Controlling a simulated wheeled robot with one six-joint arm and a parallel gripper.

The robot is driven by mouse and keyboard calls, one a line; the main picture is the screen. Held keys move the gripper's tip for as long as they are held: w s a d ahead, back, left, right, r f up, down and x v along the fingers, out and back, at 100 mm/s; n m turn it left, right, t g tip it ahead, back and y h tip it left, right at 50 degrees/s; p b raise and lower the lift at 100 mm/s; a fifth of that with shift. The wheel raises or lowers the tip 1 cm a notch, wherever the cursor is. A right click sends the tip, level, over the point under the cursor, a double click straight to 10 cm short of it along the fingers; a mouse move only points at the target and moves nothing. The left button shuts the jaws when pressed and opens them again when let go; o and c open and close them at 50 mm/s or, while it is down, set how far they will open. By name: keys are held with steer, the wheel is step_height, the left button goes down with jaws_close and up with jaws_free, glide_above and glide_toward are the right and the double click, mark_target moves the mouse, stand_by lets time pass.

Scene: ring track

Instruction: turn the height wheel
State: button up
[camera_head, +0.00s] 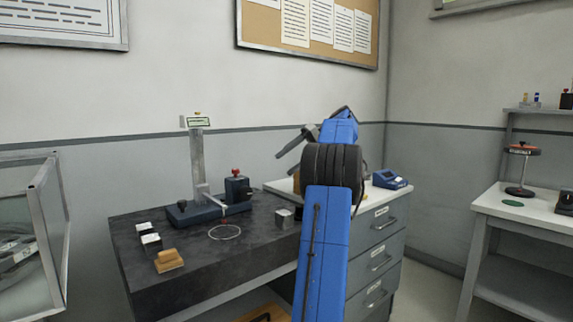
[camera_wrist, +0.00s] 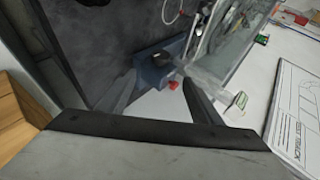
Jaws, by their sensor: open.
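A stand with a dark blue base (camera_head: 208,211) and a tall grey post (camera_head: 197,160) stands on the dark bench. A small green-and-white label tops the post. A black knob (camera_head: 182,205) sits at the base's left end; I cannot tell if it is the height wheel. A dark box with a red knob (camera_head: 237,187) stands beside the post. My gripper (camera_head: 283,147) is open and empty, above and right of the stand, apart from it. In the wrist view, the blue base (camera_wrist: 153,74) and red knob (camera_wrist: 173,86) show beyond the open fingers (camera_wrist: 160,82).
A thin ring (camera_head: 224,232) lies on the dark bench (camera_head: 225,263). A glass case (camera_head: 50,220) stands left.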

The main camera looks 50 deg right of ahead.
steer(key=w+a+r+g+h, duration=0.1)
steer(key=w+a+h, duration=0.1)
steer(key=a, duration=0.3)
steer(key=w+a+g+h, duration=0.1)
steer(key=w+a+h, duration=0.2)
steer(key=a, duration=0.1)
steer(key=n+g+h, duration=0.1)
steer(key=n+h, duration=0.1)
steer(key=h, duration=0.4)
glide_toward(245, 187)
steer(key=x, duration=1)
steer(key=shift+f, duration=0.2)
steer(key=shift+c, duration=0.7)
steer(key=c, duration=0.9)
